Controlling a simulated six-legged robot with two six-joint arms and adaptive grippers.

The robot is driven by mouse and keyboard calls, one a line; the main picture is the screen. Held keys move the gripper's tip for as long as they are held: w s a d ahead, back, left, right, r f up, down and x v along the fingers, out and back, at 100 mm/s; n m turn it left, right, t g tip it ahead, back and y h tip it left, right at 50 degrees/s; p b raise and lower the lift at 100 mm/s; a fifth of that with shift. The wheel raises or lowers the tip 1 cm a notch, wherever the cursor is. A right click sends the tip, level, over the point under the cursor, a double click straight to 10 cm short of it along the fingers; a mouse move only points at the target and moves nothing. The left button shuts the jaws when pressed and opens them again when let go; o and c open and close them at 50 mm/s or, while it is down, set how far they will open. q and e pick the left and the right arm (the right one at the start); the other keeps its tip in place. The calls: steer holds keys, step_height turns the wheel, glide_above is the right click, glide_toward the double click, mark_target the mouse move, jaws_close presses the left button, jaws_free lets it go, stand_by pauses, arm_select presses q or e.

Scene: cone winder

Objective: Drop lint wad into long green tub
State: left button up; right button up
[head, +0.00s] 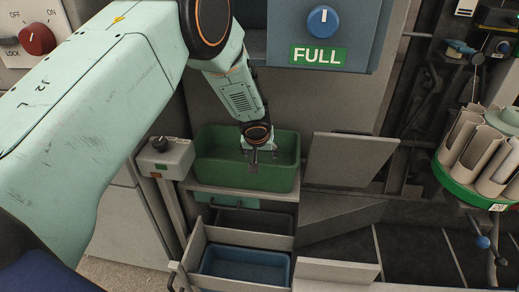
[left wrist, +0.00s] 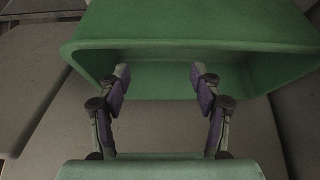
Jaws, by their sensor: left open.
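The long green tub (head: 212,172) stands on a grey ledge in the middle of the head view. My left gripper (head: 262,160) hangs at the tub's front right part, pointing down. In the left wrist view, the fingers (left wrist: 158,82) are spread apart with nothing between them. They overlap the rim and inside of the green tub (left wrist: 200,28) in that picture; I cannot tell whether they touch it. No lint wad shows in either view. The bottom of the tub is partly hidden by its walls and my gripper. My right gripper is out of view.
A small grey box with a black knob (head: 166,157) stands left of the tub. A grey panel (head: 350,160) is close on its right. Below are an open drawer with a blue bin (head: 247,267). A green-rimmed carousel of cones (head: 480,165) is at far right.

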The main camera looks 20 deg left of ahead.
arm_select(q)
steer(key=shift+v, duration=1.7)
steer(key=s+d+f+g+h, duration=0.1)
steer(key=s+d+f, duration=0.1)
steer(key=s+f, duration=0.45)
steer(key=s+d+f+m+g+h, duration=0.15)
steer(key=s+f, duration=0.25)
steer(key=s, duration=0.6)
steer(key=s+d+f+g+h, duration=0.1)
steer(key=s+d+f+g, duration=0.1)
steer(key=s+f, duration=0.5)
steer(key=s+a+r+m+g+y, duration=0.1)
steer(key=s+a+y, duration=0.1)
steer(key=s, duration=1.9)
steer(key=shift+a+r, duration=0.2)
steer(key=shift+a, duration=0.35)
steer(key=shift+r+p, duration=0.3)
steer(key=shift+r, duration=0.15)
